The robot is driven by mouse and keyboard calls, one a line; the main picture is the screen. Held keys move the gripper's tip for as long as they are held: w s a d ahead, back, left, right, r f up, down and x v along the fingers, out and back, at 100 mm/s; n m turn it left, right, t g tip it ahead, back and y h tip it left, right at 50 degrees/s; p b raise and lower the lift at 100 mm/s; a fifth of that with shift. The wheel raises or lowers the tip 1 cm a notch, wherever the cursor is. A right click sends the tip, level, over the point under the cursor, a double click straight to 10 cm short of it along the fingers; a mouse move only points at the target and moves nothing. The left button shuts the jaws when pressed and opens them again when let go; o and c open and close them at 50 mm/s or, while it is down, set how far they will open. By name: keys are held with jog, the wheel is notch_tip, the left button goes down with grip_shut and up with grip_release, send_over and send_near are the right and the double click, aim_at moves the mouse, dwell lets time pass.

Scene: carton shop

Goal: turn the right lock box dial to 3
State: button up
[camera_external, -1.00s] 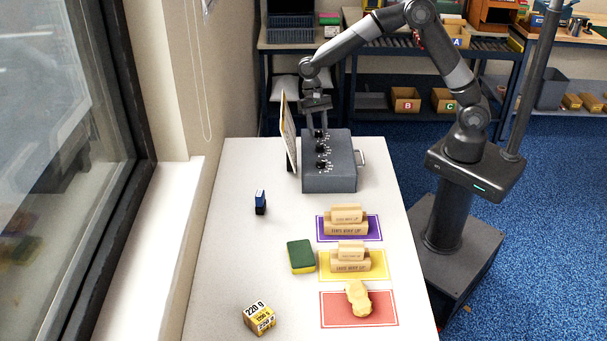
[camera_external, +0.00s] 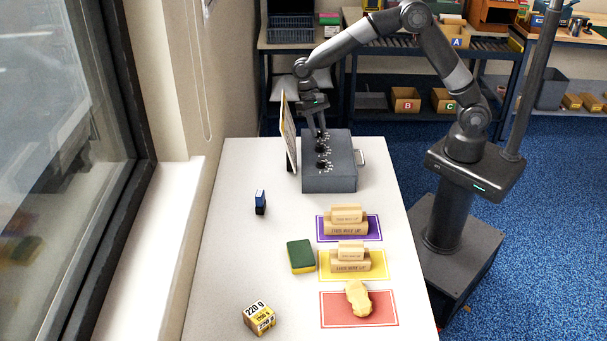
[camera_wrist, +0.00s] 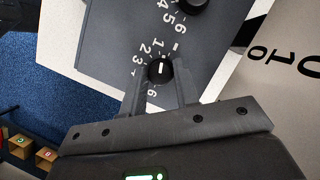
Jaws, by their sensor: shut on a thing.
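The grey lock box (camera_external: 330,183) stands at the far end of the white table, with a row of black dials along its sloped top. My gripper (camera_external: 319,134) is at the farthest dial, pointing down, and its fingers hide that dial in the external view. The middle dial (camera_external: 320,148) and near dial (camera_external: 321,164) are free. In the wrist view my gripper (camera_wrist: 160,80) is shut on the dial (camera_wrist: 160,69), a finger on each side. Its white pointer line is upright in the picture. Numbers 1, 2 and 3 show left of it; fingers cover some others.
A framed board (camera_external: 289,135) stands close left of the box. A handle (camera_external: 361,158) sticks out on its right. Nearer are a blue item (camera_external: 260,202), a sponge (camera_external: 301,256), wooden blocks on coloured mats (camera_external: 350,227) and a printed cube (camera_external: 259,318).

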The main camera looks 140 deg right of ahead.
jog(key=n+g, duration=0.1)
jog(key=n, duration=0.2)
jog(key=shift+w+n, duration=0.15)
jog(key=shift+n, duration=0.25)
jog(key=n+g, duration=0.1)
jog(key=n, duration=0.2)
jog(key=shift+w+n+g+h, duration=0.1)
jog(key=shift+n+g+h, duration=0.2)
jog(key=shift+g, duration=0.1)
jog(key=n+g, duration=0.1)
jog(key=n, duration=0.2)
jog(key=shift+a+n+h, duration=0.1)
jog(key=shift+n+h, duration=0.2)
jog(key=shift+h, duration=0.1)
jog(key=shift+w+a+n+g+h, duration=0.1)
jog(key=shift+n+g+h, duration=0.45)
jog(key=shift+n, duration=1.35)
jog(key=o, duration=1)
jog(key=shift+c, duration=0.2)
